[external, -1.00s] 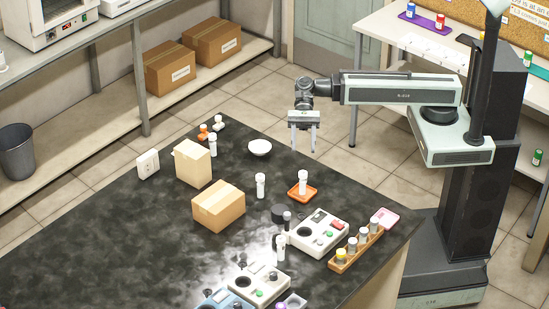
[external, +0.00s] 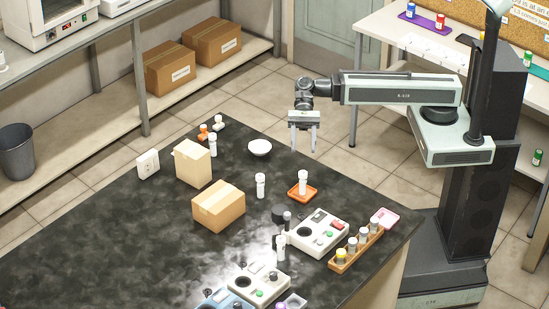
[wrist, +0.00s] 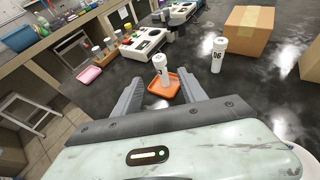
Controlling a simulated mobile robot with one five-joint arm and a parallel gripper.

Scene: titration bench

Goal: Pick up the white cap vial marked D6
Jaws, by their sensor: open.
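The white cap vial marked D6 (external: 260,185) stands upright on the dark bench near a cardboard box. In the wrist view this vial (wrist: 218,55) shows its D6 mark, to the right of the orange tray. Another white cap vial (external: 303,181) stands on the orange tray (external: 293,193); its mark is not readable. My gripper (external: 303,141) is open and empty, pointing down above the far end of the bench. In the wrist view my gripper (wrist: 160,88) has its fingers spread, with the tray and its vial beyond them.
A cardboard box (external: 219,206) stands beside the D6 vial, and a taller box (external: 193,163) is farther left. A white bowl (external: 260,147) sits near the far edge. A stirrer (external: 318,233) and a wooden vial rack (external: 345,263) stand at right. The bench's left front is clear.

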